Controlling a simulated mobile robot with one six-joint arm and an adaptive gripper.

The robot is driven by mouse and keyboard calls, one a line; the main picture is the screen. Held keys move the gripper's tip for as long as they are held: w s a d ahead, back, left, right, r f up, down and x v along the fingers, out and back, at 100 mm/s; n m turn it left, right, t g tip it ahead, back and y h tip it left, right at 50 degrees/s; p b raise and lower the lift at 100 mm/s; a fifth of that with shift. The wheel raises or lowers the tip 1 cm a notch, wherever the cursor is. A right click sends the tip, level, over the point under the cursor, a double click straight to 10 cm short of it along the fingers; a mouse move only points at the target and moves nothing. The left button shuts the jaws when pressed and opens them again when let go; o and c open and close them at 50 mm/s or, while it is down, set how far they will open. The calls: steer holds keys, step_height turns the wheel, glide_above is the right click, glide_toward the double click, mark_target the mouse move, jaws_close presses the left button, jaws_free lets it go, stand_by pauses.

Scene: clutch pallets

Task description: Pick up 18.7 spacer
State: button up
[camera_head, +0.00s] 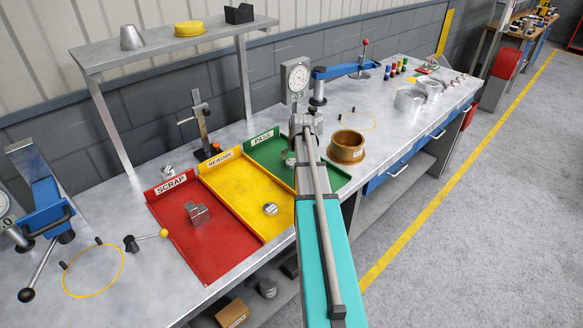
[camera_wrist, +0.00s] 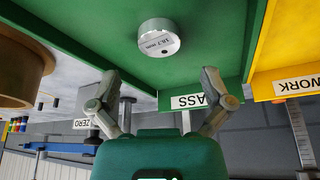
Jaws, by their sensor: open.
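The 18.7 spacer (camera_wrist: 158,38) is a short silver cylinder with "18.7 mm" on its side. It lies on the green PASS tray (camera_wrist: 250,45), seen upside down in the wrist view. My gripper (camera_wrist: 160,76) is open and empty, its two fingers spread towards the spacer with a gap between them and it. In the head view the green PASS tray (camera_head: 262,146) is partly covered by my arm.
A yellow REWORK tray (camera_head: 230,187) holds a silver round part (camera_head: 270,209). A red SCRAP tray (camera_head: 190,245) holds a grey block (camera_head: 198,215). A brass ring (camera_head: 347,147) stands close right of the green tray. A dial gauge (camera_head: 296,78) stands behind it.

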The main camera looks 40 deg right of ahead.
mark_target(292, 162)
stand_by(0.4)
steer(key=shift+b+x, duration=2.4)
steer(key=shift+x, duration=0.25)
steer(key=shift+d+r, duration=0.1)
steer(key=c, duration=1.3)
steer(key=shift+r, duration=0.2)
step_height(292, 162, up, 2)
steer(key=p, duration=0.2)
steer(key=shift+r+p, duration=0.1)
steer(key=shift+p, duration=0.25)
steer(key=s+a+r+p, duration=0.2)
steer(key=s+r+p, duration=0.1)
steer(key=s, duration=0.1)
steer(key=s+a+r+p, duration=0.3)
steer(key=s+r+p, duration=0.1)
steer(key=s+a+r+p, duration=0.2)
steer(key=s+r+p, duration=0.1)
steer(key=shift+s+a+r, duration=0.2)
steer(key=shift+s+a, duration=0.05)
steer(key=shift+s, duration=0.15)
